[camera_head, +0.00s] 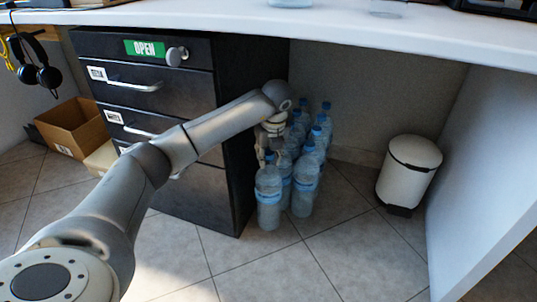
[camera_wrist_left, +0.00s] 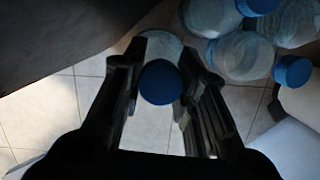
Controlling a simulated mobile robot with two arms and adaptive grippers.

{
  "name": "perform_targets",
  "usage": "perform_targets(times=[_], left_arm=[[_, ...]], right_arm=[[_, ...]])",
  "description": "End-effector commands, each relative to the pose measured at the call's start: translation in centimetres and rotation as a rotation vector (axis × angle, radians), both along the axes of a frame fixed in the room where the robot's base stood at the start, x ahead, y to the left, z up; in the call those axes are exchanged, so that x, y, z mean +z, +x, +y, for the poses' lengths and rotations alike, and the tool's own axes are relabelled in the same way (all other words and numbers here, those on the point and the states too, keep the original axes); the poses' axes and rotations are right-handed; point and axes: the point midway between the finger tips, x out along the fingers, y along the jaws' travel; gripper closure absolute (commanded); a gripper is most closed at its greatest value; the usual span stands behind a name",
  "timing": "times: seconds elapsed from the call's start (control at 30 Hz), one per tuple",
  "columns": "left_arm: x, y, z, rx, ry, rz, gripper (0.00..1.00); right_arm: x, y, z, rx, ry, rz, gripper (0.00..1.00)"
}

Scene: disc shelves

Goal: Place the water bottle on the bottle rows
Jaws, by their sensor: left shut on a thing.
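My left gripper (camera_head: 268,150) reaches down beside the dark drawer cabinet, at the front left of a group of water bottles. It is shut on a clear water bottle (camera_head: 268,205) with a blue cap. In the left wrist view, the held bottle's cap (camera_wrist_left: 160,82) sits between the two dark fingers. The bottle looks upright, at or close to the floor; I cannot tell whether it touches it. The bottle rows (camera_head: 305,178) stand on the tiles just right of and behind it, and several of these bottles (camera_wrist_left: 240,55) show at the upper right of the wrist view. My right gripper is out of view.
The drawer cabinet (camera_head: 185,190) stands close on the left of the bottles. A white bin (camera_head: 408,170) stands to the right. The white desk top (camera_head: 400,32) runs above. A cardboard box (camera_head: 72,128) is at the far left. The floor in front is clear.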

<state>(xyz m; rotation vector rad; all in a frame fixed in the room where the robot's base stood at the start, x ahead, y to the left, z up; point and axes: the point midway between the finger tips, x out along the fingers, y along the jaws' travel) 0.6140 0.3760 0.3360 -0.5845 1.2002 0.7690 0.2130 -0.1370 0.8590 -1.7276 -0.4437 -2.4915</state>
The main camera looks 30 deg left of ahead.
Motion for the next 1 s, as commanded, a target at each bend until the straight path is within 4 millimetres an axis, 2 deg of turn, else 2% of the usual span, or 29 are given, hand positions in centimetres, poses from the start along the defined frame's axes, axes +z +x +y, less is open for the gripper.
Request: perform_targets(times=[0.03, 0.17, 0.43, 0.47, 0.6, 1.0], left_arm=[[-0.8, 0.1, 0.0, 0.001, -0.001, -0.006, 1.0], [-2.1, 0.1, 0.0, 0.0, -0.001, -0.007, 1.0], [-2.1, 0.2, 0.0, 0.0, 0.0, -0.008, 1.0], [-2.6, 0.0, 0.0, 0.0, 0.0, 0.001, 0.7], [-2.6, 0.0, 0.0, 0.0, 0.0, 0.001, 0.52], [-1.9, -0.1, -0.1, -0.001, 0.0, 0.0, 0.51]], right_arm=[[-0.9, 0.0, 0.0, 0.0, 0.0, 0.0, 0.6], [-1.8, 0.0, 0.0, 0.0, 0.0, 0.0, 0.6], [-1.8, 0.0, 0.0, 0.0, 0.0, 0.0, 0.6], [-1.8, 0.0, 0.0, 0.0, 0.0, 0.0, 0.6], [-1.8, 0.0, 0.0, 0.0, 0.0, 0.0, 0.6], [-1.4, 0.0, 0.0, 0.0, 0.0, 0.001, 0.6]])
